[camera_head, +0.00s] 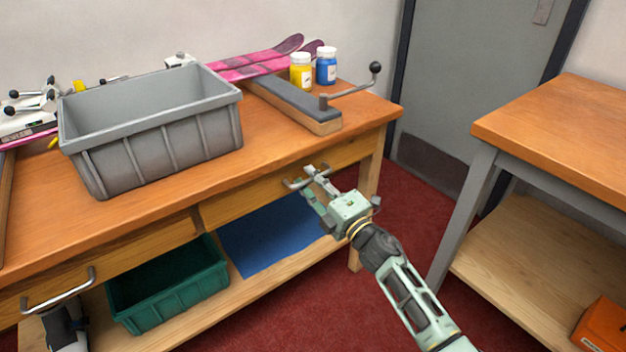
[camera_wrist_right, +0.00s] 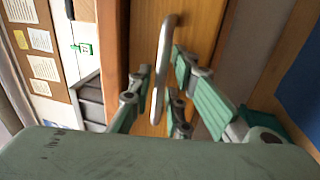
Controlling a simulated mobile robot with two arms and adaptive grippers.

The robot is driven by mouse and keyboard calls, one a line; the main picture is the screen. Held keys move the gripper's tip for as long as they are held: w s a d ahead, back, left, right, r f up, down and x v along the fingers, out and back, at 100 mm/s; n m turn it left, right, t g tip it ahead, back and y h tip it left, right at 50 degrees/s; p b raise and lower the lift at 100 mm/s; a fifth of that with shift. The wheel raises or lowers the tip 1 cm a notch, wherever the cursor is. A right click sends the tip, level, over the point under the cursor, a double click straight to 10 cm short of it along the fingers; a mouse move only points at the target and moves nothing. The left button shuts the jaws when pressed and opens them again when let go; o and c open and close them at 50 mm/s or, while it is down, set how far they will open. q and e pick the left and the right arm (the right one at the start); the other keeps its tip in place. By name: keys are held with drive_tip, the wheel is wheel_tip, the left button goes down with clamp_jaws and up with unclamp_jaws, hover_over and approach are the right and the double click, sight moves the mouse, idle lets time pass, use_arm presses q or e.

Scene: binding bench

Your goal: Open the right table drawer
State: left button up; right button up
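The right table drawer (camera_head: 245,203) is a wooden front under the orange-brown tabletop, and it looks flush with the bench. Its metal bar handle (camera_head: 292,185) is partly hidden by my right gripper (camera_head: 312,180). In the right wrist view the handle (camera_wrist_right: 160,70) stands between the green fingers of the right gripper (camera_wrist_right: 163,85). The fingers are apart, with gaps visible on both sides of the bar. My left gripper does not show clearly in either view.
A grey bin (camera_head: 150,130) stands on the workbench (camera_head: 260,150). Yellow (camera_head: 301,71) and blue (camera_head: 326,66) bottles stand behind a dark-topped block (camera_head: 295,103). A green crate (camera_head: 168,285) is on the lower shelf. Another table (camera_head: 560,130) stands right, with red floor between.

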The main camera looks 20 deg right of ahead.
drive_tip(key=shift+c, duration=0.3)
clamp_jaws()
idle(0.3)
